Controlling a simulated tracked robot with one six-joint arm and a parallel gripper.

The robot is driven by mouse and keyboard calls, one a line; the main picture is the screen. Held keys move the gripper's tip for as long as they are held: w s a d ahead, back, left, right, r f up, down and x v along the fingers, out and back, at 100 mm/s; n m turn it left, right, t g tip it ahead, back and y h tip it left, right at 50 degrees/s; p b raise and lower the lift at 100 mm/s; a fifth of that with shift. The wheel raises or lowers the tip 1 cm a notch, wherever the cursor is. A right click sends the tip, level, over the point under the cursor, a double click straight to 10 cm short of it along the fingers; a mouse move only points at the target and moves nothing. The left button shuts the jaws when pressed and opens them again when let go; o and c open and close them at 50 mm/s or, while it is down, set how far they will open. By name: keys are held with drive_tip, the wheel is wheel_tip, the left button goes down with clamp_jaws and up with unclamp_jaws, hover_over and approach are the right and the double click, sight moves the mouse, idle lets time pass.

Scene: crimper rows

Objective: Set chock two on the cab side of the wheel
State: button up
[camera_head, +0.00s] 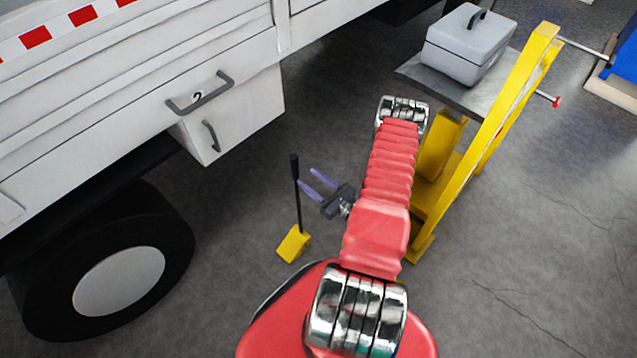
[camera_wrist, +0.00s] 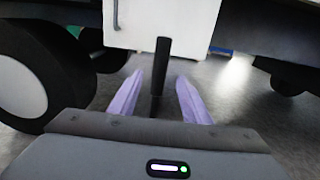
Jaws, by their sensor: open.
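A yellow chock (camera_head: 294,244) with an upright black handle (camera_head: 297,190) stands on the floor to the right of the truck wheel (camera_head: 118,275), apart from it. I cannot read a number on it. My gripper (camera_head: 317,179) is open, and its two purple fingers point toward the upper part of the handle. In the wrist view the handle (camera_wrist: 160,68) shows between the fingers of my gripper (camera_wrist: 158,88), apart from both. The yellow block is hidden in that view. The wheel also shows at the left of the wrist view (camera_wrist: 30,80).
The white truck body (camera_head: 130,90) overhangs the wheel, with a white box (camera_head: 240,115) below its side. A yellow stand (camera_head: 490,120) bearing a grey toolbox (camera_head: 468,45) is close to the right of my arm. Bare floor lies between wheel and chock.

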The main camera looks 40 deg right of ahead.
sight(297, 160)
drive_tip(key=shift+w+a, duration=0.1)
drive_tip(key=shift+w, duration=3.5)
clamp_jaws()
drive_tip(key=shift+r, duration=2.6)
